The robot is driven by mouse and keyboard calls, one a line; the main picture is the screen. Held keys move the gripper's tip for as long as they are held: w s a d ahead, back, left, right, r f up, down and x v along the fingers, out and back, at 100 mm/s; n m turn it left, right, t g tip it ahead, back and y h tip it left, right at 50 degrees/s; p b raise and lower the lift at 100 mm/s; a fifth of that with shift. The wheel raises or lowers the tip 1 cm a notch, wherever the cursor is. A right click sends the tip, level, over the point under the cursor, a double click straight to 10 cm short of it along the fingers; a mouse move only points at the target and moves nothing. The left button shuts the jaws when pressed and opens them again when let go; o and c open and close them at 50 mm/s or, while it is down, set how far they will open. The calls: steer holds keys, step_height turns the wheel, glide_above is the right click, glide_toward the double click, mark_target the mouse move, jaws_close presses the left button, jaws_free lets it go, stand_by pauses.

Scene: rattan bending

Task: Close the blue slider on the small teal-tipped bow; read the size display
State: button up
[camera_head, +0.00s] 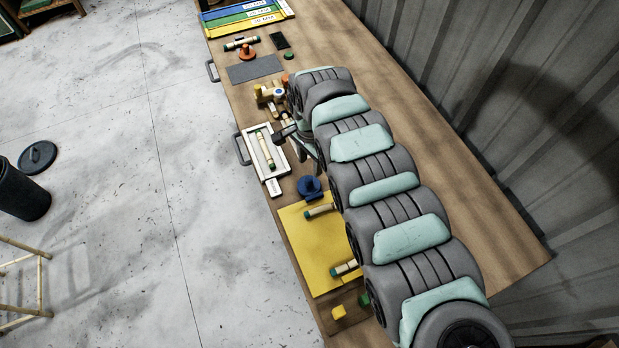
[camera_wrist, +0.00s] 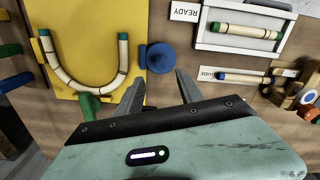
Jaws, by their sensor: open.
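A U-shaped pale bow with teal tips (camera_wrist: 83,88) lies on the yellow mat (camera_wrist: 85,10); in the head view its two ends (camera_head: 319,211) stick out from under my arm. A round blue knob piece (camera_wrist: 158,58), likely the blue slider, stands just past the mat's edge beside the bow's right tip, apart from it. It also shows in the head view (camera_head: 310,187). My gripper (camera_wrist: 161,84) is open and empty, its two fingers pointing toward the blue piece with a gap between them. I cannot make out a readable size display.
A white-rimmed tray (camera_wrist: 202,30) with a rod in it lies right of the blue piece, by a READY label (camera_wrist: 186,12). Another rod (camera_wrist: 240,79) lies nearby. A green piece (camera_wrist: 88,106) stands at the bow's bend. A grey mat (camera_head: 255,68) lies farther along the bench.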

mark_target(310, 178)
step_height(310, 178, down, 9)
steer(key=shift+a+r, duration=0.1)
steer(key=shift+c, duration=0.3)
jaws_close()
stand_by(0.4)
